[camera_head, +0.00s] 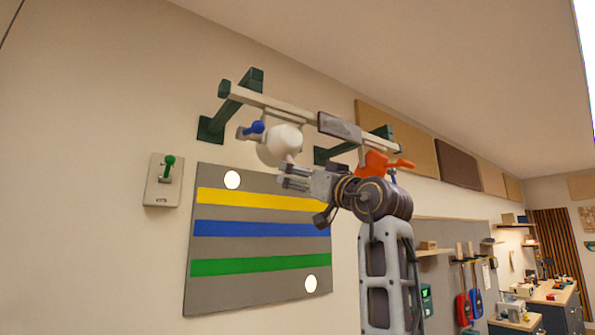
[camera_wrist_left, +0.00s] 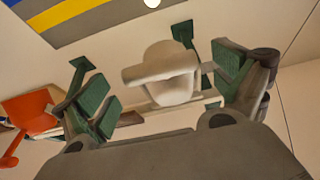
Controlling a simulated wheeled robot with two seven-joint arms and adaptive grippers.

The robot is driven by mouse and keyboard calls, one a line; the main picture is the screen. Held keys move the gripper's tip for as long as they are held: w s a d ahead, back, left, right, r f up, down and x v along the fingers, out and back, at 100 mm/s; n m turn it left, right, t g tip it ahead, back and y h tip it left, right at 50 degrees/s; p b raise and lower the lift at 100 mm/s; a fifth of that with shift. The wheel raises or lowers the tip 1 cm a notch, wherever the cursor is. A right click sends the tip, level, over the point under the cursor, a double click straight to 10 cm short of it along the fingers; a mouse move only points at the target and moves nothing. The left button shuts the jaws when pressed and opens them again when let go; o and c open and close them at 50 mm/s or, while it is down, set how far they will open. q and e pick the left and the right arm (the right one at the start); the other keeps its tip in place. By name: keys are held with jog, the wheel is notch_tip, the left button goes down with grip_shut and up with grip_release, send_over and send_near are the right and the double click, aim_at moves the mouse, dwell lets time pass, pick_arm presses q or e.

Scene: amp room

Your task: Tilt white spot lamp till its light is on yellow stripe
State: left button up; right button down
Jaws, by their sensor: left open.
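The white spot lamp (camera_head: 279,146) hangs from a wall rail beside a blue knob (camera_head: 253,128). A grey board (camera_head: 212,277) carries a yellow stripe (camera_head: 260,199), a blue stripe and a green stripe. One round light spot (camera_head: 232,180) lies on the grey just above the yellow stripe's left part; another (camera_head: 311,284) lies below the green stripe at right. I cannot tell which lamp casts which. My left gripper (camera_head: 284,178) is just below the white lamp. In the left wrist view, the open gripper (camera_wrist_left: 163,88) has the lamp (camera_wrist_left: 172,85) between its fingers, with gaps beside it.
An orange lamp (camera_head: 372,163) hangs on the same rail (camera_head: 300,117), close to my wrist. Dark green brackets (camera_head: 211,128) hold the rail. A green-knobbed switch plate (camera_head: 163,182) is left of the board. Shelves and a workbench (camera_head: 553,292) stand far right.

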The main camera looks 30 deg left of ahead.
aim_at(284, 155)
pick_arm(q)
jog(key=shift+p+x, duration=0.3)
jog(key=shift+x, duration=1.15)
jog(key=c, duration=1.5)
jog(key=shift+o, duration=0.2)
